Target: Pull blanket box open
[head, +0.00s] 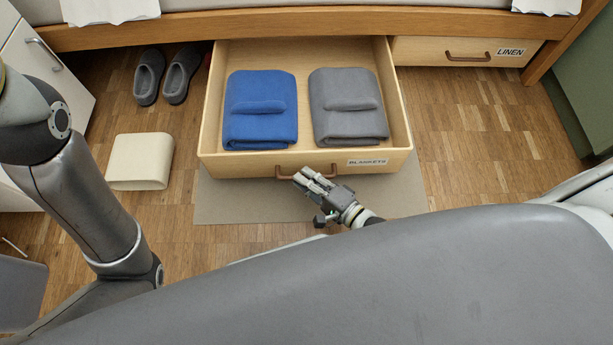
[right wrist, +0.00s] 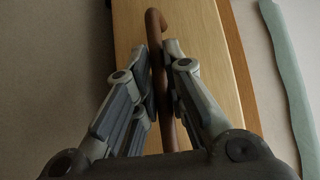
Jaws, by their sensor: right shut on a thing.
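The blanket box (head: 228,162) is a light wooden drawer under the bed, labelled BLANKETS at its front right. It stands pulled well out, with a folded blue blanket (head: 260,117) and a folded grey blanket (head: 347,114) inside. Its brown handle (head: 286,175) is on the front face.
A closed box labelled LINEN (head: 430,52) sits under the bed at right. Grey slippers (head: 149,76) and a cream block (head: 140,162) lie on the floor to the left. A beige mat (head: 235,205) lies under the drawer front. A white cabinet (head: 40,60) stands far left.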

